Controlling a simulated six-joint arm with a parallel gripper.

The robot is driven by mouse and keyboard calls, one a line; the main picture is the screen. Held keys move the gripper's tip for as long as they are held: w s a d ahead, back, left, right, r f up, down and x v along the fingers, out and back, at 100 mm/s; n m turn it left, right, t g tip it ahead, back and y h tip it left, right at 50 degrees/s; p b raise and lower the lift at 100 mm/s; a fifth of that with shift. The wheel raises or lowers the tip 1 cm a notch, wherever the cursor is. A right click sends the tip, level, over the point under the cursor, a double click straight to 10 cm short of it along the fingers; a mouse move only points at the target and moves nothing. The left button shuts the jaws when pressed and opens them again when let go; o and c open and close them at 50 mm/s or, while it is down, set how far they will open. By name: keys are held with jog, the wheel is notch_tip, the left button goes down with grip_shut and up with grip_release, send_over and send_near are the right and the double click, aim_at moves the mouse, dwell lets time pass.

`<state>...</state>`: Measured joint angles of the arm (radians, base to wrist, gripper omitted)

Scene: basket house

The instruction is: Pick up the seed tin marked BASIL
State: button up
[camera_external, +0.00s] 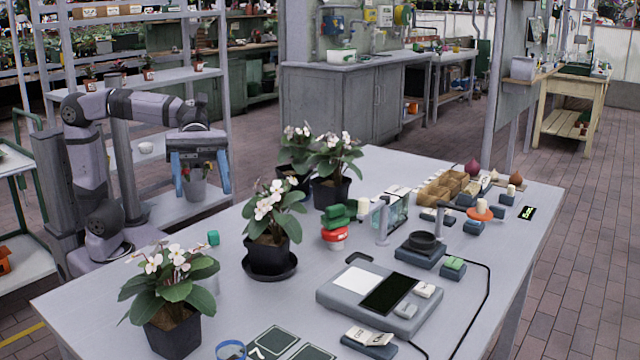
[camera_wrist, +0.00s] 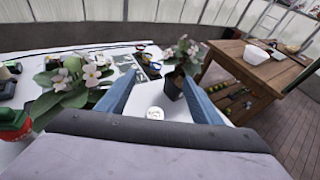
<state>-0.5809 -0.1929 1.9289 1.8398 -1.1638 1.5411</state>
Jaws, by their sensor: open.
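My gripper (camera_external: 200,188) hangs in the air at the left, beyond the table's edge, with its two blue fingers apart and nothing between them. In the wrist view the fingers (camera_wrist: 157,100) are also wide apart. A small round pale top with dark marks (camera_wrist: 155,113) shows between them, lower down on the table. It may be the top of the small green cylinder (camera_external: 213,238) near the table's left edge in the external view. I cannot read BASIL on it or on anything else, so I cannot tell which thing is the basil tin.
Potted flowering plants stand on both sides of the green cylinder: one in front (camera_external: 172,325), one on a dark saucer (camera_external: 268,245). A red and green stack (camera_external: 335,228), a grey device (camera_external: 345,300) and a wooden divided box (camera_external: 450,187) fill the table's middle and far end.

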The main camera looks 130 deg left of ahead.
notch_tip(320, 180, down, 4)
jog(key=s+m+g, duration=0.2)
send_near(206, 287)
jog(key=shift+d+b+x, duration=0.25)
jog(key=shift+b+x, duration=0.3)
jog(key=shift+x, duration=2.4)
jog(key=shift+s+r, duration=0.1)
jog(key=shift+r, duration=0.1)
jog(key=x, duration=0.4)
jog(key=shift+a+f, duration=0.15)
jog(key=shift+a, duration=0.05)
jog(key=shift+w+d+f, duration=0.15)
jog(key=shift+w+d, duration=0.15)
jog(key=shift+w, duration=0.3)
jog(key=shift+t+h, duration=0.3)
